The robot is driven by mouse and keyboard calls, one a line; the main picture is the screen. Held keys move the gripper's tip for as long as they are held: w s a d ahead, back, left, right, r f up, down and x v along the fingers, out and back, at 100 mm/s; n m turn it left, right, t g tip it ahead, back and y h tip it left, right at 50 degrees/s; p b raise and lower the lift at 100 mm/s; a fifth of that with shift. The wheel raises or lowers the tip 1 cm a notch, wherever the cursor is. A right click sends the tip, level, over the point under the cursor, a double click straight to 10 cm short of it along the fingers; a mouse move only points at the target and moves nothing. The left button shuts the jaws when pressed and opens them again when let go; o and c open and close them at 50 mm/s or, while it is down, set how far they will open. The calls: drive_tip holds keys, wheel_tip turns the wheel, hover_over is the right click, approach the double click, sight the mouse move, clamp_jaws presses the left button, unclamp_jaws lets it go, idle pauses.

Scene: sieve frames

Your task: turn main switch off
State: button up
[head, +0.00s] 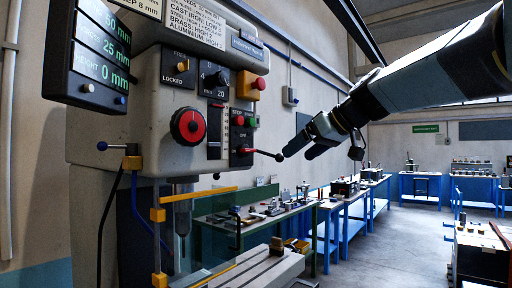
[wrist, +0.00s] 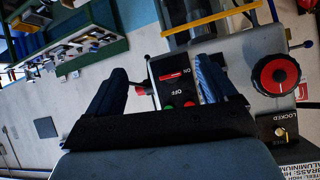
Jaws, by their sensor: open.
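The main switch panel (head: 241,146) is a small black plate with ON and OFF lettering and a red part, low on the right of the machine's grey head. The wrist view shows the panel (wrist: 172,84) upside down, between the two fingers. How its handle stands is hard to tell. My gripper (head: 297,153) is open and empty, to the right of the panel and apart from it in the head view. In the wrist view my gripper (wrist: 160,66) has a blue finger on each side of the panel.
A red knob (head: 189,125) and a key lock (head: 179,72) are on the machine's front. A ball-ended lever (head: 267,154) sticks out towards my fingers. A red emergency button (head: 259,84) sits above the panel. Blue workbenches (head: 345,225) stand behind.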

sight(247, 151)
drive_tip(key=w+a+r+n+y, duration=0.2)
drive_tip(key=w+r, duration=0.3)
drive_tip(key=r, duration=0.2)
drive_tip(key=x, duration=1.3)
drive_tip(key=shift+w+a, duration=0.2)
drive_tip(key=shift+a, duration=0.15)
drive_tip(key=shift+f, duration=0.1)
drive_tip(key=c, duration=1.1)
drive_tip(key=shift+o, duration=0.2)
